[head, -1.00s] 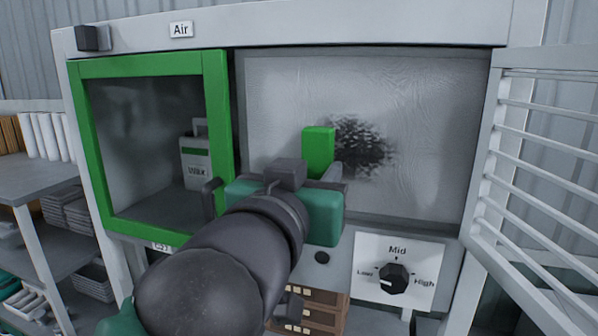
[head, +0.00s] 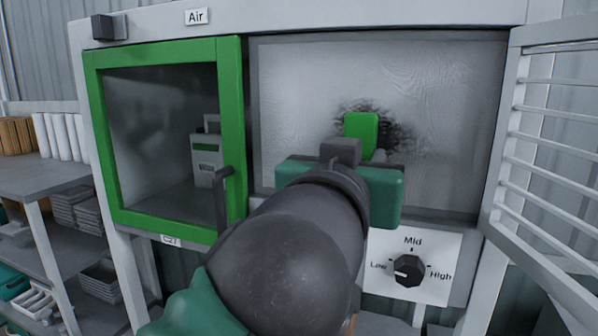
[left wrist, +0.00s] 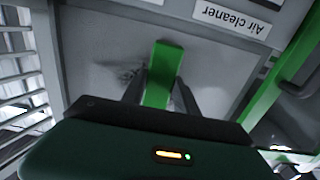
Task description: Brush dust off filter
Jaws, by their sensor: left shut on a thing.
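The filter (head: 300,85) is a pale wrinkled panel in the right opening of the cabinet. A dark dust patch (head: 398,136) lies at its middle, partly hidden behind the green brush (head: 361,128). My left gripper (head: 362,154) is shut on the brush and holds it upright in front of the patch. In the left wrist view the brush (left wrist: 163,70) stands between the two dark fingers, with the dust patch (left wrist: 124,74) just left of it. Its bristles are hidden, and I cannot tell whether it touches the filter. My right gripper is out of view.
A green-framed door (head: 232,120) with a dark handle (head: 222,200) stands left of the filter. A slatted panel (head: 555,130) stands open at the right. A dial (head: 408,270) sits below the filter. Shelves (head: 40,178) with trays are at far left.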

